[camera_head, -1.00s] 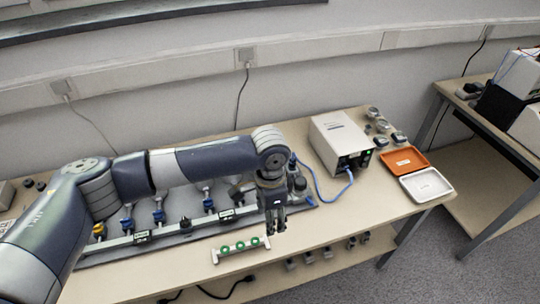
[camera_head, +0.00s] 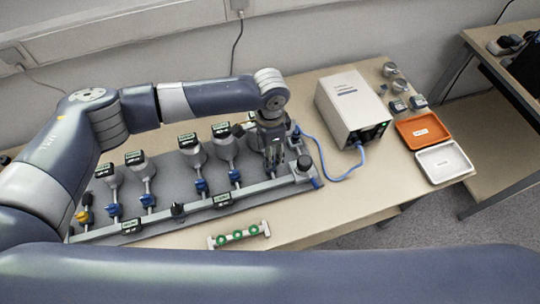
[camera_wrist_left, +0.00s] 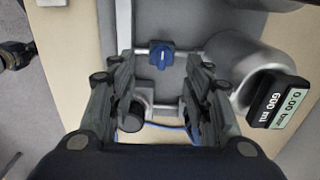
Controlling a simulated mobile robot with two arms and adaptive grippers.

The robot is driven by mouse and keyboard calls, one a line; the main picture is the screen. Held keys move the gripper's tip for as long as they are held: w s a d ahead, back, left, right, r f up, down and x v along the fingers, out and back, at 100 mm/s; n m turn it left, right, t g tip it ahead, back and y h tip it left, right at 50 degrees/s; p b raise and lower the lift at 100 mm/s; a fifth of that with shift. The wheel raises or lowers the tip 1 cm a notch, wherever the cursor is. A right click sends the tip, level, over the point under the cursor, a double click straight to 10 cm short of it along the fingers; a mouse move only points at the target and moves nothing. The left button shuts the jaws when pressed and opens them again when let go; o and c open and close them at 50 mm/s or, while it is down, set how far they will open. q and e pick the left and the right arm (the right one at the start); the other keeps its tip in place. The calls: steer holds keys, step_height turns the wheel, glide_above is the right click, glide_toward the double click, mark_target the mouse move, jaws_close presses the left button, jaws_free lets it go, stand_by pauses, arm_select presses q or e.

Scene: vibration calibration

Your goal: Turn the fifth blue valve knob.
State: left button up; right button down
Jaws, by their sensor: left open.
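A row of blue valve knobs runs along the rig in the head view: one at the left (camera_head: 114,210), one beside it (camera_head: 147,201), one at the middle (camera_head: 201,186) and one right of it (camera_head: 235,176). My left gripper (camera_head: 273,163) is over the right end of the row and hides what is under it there. In the left wrist view a blue knob (camera_wrist_left: 161,56) shows between the fingertips of my open left gripper (camera_wrist_left: 161,66), with gaps on both sides. Whether the fingertips are at its height, I cannot tell. My right gripper is out of view.
Flasks with displays stand behind the pipe; one display (camera_wrist_left: 275,97) is close to the right finger in the wrist view. A black knob (camera_head: 304,162) is at the rig's right end. A green-ringed rack (camera_head: 238,236) lies in front. A grey box (camera_head: 352,107) stands right.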

arm_select(q)
step_height(320, 180, down, 5)
steer(key=shift+w+f, duration=0.1)
steer(key=shift+w, duration=0.05)
steer(key=shift+f, duration=0.1)
jaws_close()
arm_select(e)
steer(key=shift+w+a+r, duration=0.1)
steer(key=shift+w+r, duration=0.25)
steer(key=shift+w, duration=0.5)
